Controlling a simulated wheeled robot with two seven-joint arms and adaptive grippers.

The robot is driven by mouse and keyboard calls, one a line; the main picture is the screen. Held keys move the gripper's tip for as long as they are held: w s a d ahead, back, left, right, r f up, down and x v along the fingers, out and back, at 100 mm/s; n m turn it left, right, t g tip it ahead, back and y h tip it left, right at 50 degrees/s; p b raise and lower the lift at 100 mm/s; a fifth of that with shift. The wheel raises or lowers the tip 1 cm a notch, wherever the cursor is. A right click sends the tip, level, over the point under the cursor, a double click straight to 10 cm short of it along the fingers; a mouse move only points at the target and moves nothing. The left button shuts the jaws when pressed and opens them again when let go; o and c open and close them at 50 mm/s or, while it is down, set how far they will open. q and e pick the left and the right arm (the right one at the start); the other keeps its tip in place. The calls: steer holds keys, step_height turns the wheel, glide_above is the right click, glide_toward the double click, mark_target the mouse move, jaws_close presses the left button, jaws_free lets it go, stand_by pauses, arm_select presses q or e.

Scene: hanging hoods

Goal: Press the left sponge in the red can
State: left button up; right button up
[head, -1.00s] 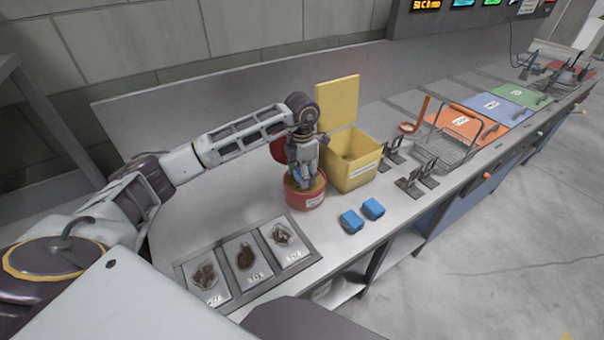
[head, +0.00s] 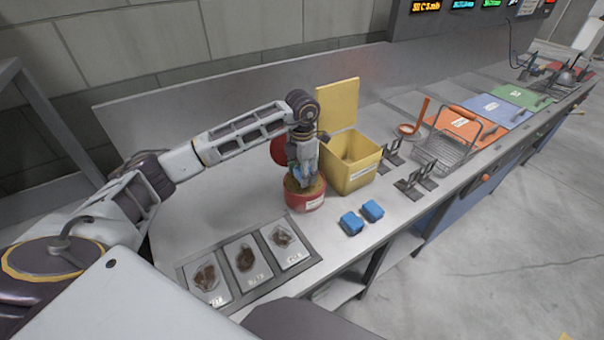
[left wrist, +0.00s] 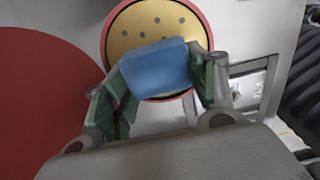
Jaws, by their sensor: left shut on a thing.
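The red can (head: 306,201) stands open on the steel counter, with a yellow disc with dark holes inside its rim. In the left wrist view the can's yellow disc (left wrist: 150,22) shows behind the held sponge. My left gripper (head: 301,182) points down at the can's top and is shut on a blue sponge (left wrist: 157,68). The sponge overlaps the near part of the can's opening; whether it touches the disc I cannot tell. Two other blue sponges, a left one (head: 351,223) and a right one (head: 373,210), lie on the counter. My right gripper is not in view.
A red round lid (left wrist: 40,95) is beside the can. A yellow open box (head: 352,176) stands close behind to the right. A tray with several labelled compartments (head: 246,262) lies in front. A wire basket (head: 444,152) and small dark stands are farther right.

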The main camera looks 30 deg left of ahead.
arm_select(q)
steer(key=shift+r+p, duration=1.35)
steer(key=shift+r, duration=1.35)
